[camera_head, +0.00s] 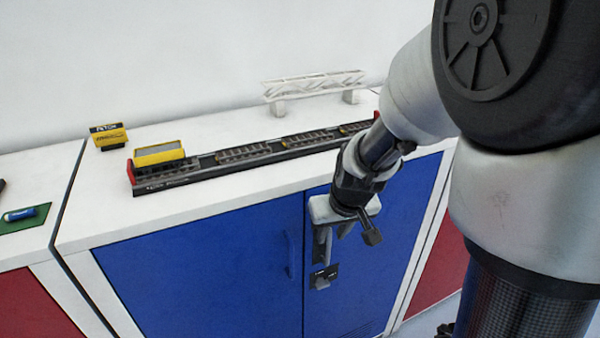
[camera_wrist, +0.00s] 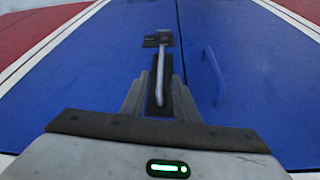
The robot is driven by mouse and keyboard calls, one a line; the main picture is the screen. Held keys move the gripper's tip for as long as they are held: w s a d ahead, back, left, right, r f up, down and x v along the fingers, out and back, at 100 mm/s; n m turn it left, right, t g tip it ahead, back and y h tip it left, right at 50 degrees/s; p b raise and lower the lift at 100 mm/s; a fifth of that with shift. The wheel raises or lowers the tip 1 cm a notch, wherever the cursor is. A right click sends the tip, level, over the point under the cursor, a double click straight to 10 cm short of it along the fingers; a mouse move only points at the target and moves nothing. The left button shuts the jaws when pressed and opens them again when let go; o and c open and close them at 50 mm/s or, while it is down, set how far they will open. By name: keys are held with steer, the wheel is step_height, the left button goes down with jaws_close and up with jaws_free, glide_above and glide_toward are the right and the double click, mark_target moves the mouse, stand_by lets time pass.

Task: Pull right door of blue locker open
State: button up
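The blue locker's right door (camera_head: 375,265) looks shut, level with the left door (camera_head: 220,272). My gripper (camera_wrist: 158,85) is at the right door's upper inner side, by the seam between the doors. In the wrist view, a pale upright handle (camera_wrist: 160,68) lies in line between my fingers, just past their tips or between them. I cannot tell whether they grip it. A dark plate with a grey part (camera_head: 323,277) sits on the right door below the handle. The left door's blue handle (camera_head: 291,255) is beside my gripper; it also shows in the wrist view (camera_wrist: 213,75).
The white locker top (camera_head: 230,205) carries a black track model (camera_head: 250,155) with a yellow block (camera_head: 159,153), a white truss bridge (camera_head: 313,84) and a small yellow box (camera_head: 108,136). Red-fronted lockers (camera_head: 35,305) stand on both sides. The space before the left door looks clear.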

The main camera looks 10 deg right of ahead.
mark_target(331, 236)
steer(key=shift+b+x, duration=0.35)
steer(key=shift+x, duration=1.45)
jaws_close()
